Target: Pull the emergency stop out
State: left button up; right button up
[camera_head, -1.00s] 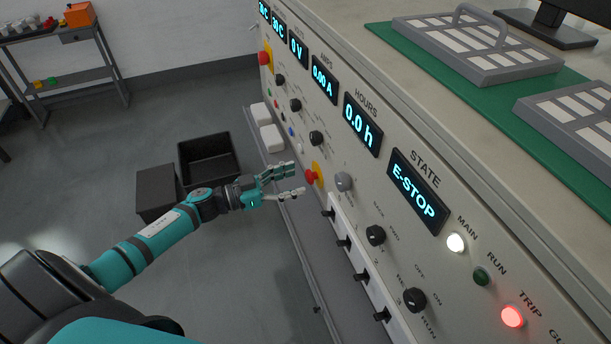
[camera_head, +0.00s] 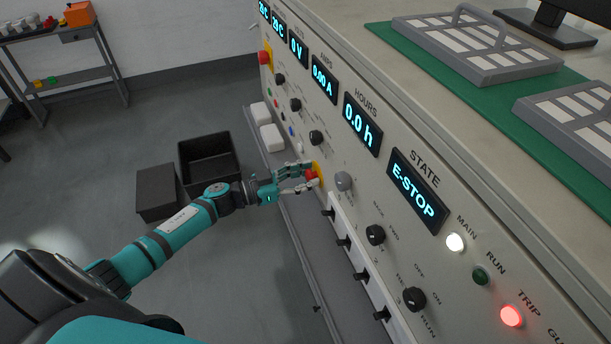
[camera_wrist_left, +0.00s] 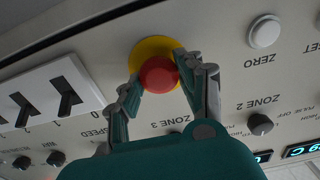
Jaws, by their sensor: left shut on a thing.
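The emergency stop is a red mushroom button (camera_wrist_left: 158,74) on a yellow round plate (camera_wrist_left: 150,50), on the front of the grey console. In the head view the red button (camera_head: 312,175) sits at the tip of my left gripper (camera_head: 306,178). In the left wrist view my left gripper (camera_wrist_left: 160,82) has a finger on each side of the button and is shut on it. The state display (camera_head: 415,190) reads "E-STOP". My right gripper is not in view.
A grey knob (camera_head: 343,181) and black rotary knobs (camera_head: 375,235) stick out nearby. A white strip of black switches (camera_head: 362,275) lies below. The trip lamp (camera_head: 512,316) glows red and the main lamp (camera_head: 456,243) white. Black bins (camera_head: 208,160) stand on the floor to the left.

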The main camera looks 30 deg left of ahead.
pick_arm(q)
grip_shut()
jog(key=shift+s+a+r+p, duration=0.1)
jog(key=shift+s+a+p, duration=0.3)
jog(key=shift+p, duration=0.25)
jog(key=o, duration=0.7)
grip_release()
jog(key=o, duration=0.3)
jog(key=shift+s+a, duration=0.15)
